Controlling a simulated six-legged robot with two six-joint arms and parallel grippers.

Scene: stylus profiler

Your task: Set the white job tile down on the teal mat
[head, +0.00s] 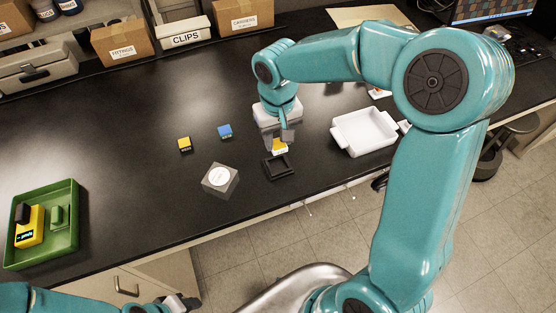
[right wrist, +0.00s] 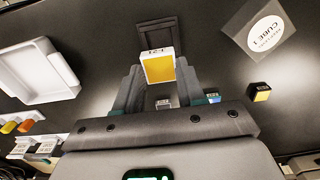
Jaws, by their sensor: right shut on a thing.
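My right gripper (head: 281,140) is shut on a small tile. The tile (head: 279,147) shows a yellow face and a white edge, and it also shows between the fingers in the right wrist view (right wrist: 159,69). Dark marks are on its white edge. In the head view the tile appears just behind a black square frame (head: 277,168); I cannot tell its height above the bench. I make out no teal mat in either view. Part of my left gripper (head: 184,302) shows at the bottom edge of the head view; its jaws are unclear.
A grey block with a round white label (head: 220,179), a yellow cube (head: 185,144) and a blue cube (head: 224,131) stand left of the gripper. A white tray (head: 345,147) is to the right. A green tray (head: 72,238) is far left. Boxes line the back.

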